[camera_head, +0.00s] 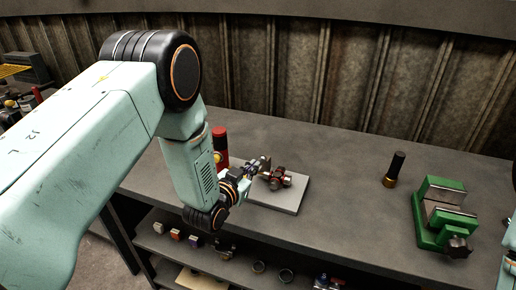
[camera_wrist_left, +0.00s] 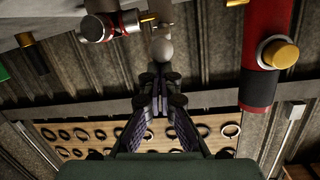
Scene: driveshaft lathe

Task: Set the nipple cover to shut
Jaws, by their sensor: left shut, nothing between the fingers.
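A dark red and silver driveshaft joint (camera_head: 276,178) rests on a light grey plate (camera_head: 290,200) on the bench. It also shows at the top left of the left wrist view (camera_wrist_left: 98,27), with a thin brass-coloured pin on its side. A small grey rounded piece (camera_wrist_left: 162,50) sits just beyond my fingertips there; I cannot tell for sure whether it is the nipple cover, or how the cover stands. My left gripper (camera_head: 262,166) is shut and empty, close beside the joint in the head view. In the left wrist view its fingertips (camera_wrist_left: 162,77) are together.
A red cylinder (camera_head: 220,147) stands close behind my left wrist; it also shows in the left wrist view (camera_wrist_left: 266,30). A green vise (camera_head: 444,214) and a black, brass-based cylinder (camera_head: 395,169) stand at the right. The bench between plate and vise is clear.

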